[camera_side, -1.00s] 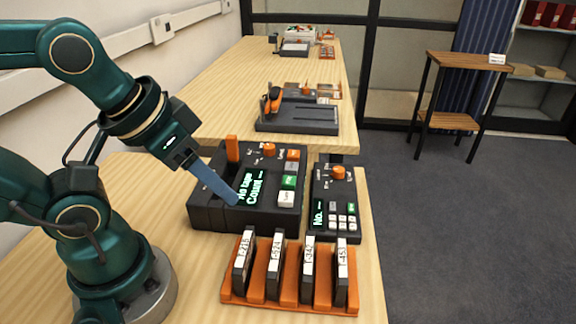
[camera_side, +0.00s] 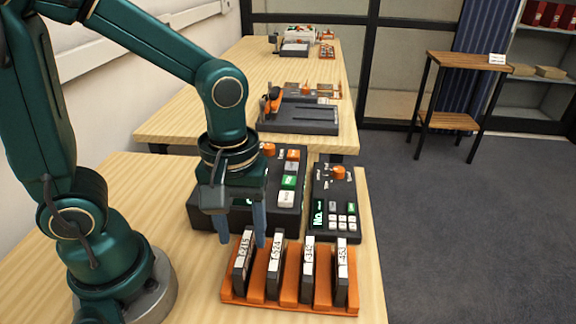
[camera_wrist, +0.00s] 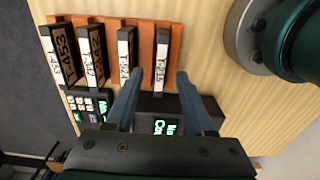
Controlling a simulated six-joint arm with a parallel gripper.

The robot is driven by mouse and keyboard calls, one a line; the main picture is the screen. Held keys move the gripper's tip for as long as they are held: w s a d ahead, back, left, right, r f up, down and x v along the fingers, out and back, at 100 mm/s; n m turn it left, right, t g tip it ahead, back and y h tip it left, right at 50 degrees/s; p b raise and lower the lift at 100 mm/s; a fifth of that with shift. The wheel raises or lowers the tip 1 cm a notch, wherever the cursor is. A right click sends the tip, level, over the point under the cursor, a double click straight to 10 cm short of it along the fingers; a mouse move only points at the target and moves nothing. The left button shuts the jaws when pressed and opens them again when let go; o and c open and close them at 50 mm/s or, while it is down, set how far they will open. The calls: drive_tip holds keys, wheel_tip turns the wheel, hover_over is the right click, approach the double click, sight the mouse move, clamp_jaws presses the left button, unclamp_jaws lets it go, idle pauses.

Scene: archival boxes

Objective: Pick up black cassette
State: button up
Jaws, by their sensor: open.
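Several black cassettes with white spine labels stand upright in an orange rack at the front of the table. The leftmost in the side view, labelled about T-215 (camera_side: 241,268), also shows in the wrist view (camera_wrist: 162,62). Beside it stands the T-524 cassette (camera_side: 274,268). The orange rack (camera_side: 288,301) also shows in the wrist view (camera_wrist: 145,35). My gripper (camera_side: 243,240) points down, open and empty, over the rack's left end. In the wrist view its fingertips (camera_wrist: 157,76) lie on either side of the leftmost cassette's near end. I cannot tell whether they touch it.
A dark console (camera_side: 205,212) with buttons stands right behind the rack, partly hidden by my gripper. A smaller keypad unit (camera_side: 336,205) is to its right. Bare table lies left of the rack. A second table (camera_side: 200,100) is farther back.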

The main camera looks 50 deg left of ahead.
sight(243, 248)
drive_tip(key=shift+f, duration=2.1)
clamp_jaws()
